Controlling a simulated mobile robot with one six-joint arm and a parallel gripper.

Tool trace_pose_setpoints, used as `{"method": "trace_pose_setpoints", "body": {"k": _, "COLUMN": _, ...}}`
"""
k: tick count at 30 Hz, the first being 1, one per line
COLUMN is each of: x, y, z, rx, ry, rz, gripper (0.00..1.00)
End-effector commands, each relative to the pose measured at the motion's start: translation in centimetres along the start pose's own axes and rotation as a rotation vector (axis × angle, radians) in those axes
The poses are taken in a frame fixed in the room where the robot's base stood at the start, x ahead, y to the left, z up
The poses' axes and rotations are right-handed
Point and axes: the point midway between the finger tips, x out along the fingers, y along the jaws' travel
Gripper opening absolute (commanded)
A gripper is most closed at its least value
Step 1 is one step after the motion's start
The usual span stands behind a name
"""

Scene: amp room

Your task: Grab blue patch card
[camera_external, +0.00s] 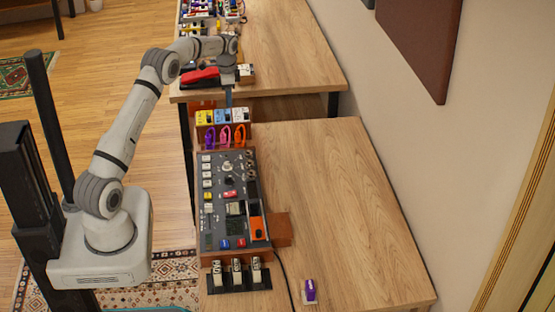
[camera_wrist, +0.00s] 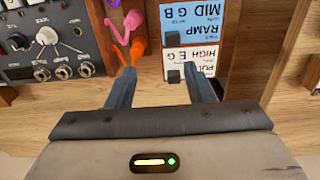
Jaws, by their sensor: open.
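The blue patch card (camera_external: 222,116) is the middle one of three cards in a row behind the control panel. It also shows at the top of the wrist view (camera_wrist: 192,22), with upside-down lettering "MID G B" and "RAMP". A white card (camera_wrist: 190,58) lies beside it, below it in the wrist view. A yellow card (camera_external: 204,117) is on its other side. My gripper (camera_external: 228,101) points down close to the card row. In the wrist view my gripper (camera_wrist: 160,80) is open with nothing between its fingers, and the blue card is beyond the fingertips.
The grey control panel (camera_external: 232,200) stands on the near table. A red object (camera_external: 200,76) lies on the far table. The near table's right side (camera_external: 335,200) is clear.

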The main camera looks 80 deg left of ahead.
Motion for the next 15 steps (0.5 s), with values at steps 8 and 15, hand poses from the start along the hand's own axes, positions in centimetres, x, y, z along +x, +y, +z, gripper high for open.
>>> {"method": "trace_pose_setpoints", "body": {"k": 8, "x": 2.6, "y": -1.7, "z": 1.3, "rx": 0.001, "ry": -0.004, "rz": 0.006, "gripper": 0.47}}
{"method": "trace_pose_setpoints", "body": {"k": 15, "x": 4.7, "y": -1.8, "z": 1.2, "rx": 0.001, "ry": -0.004, "rz": 0.006, "gripper": 0.47}}
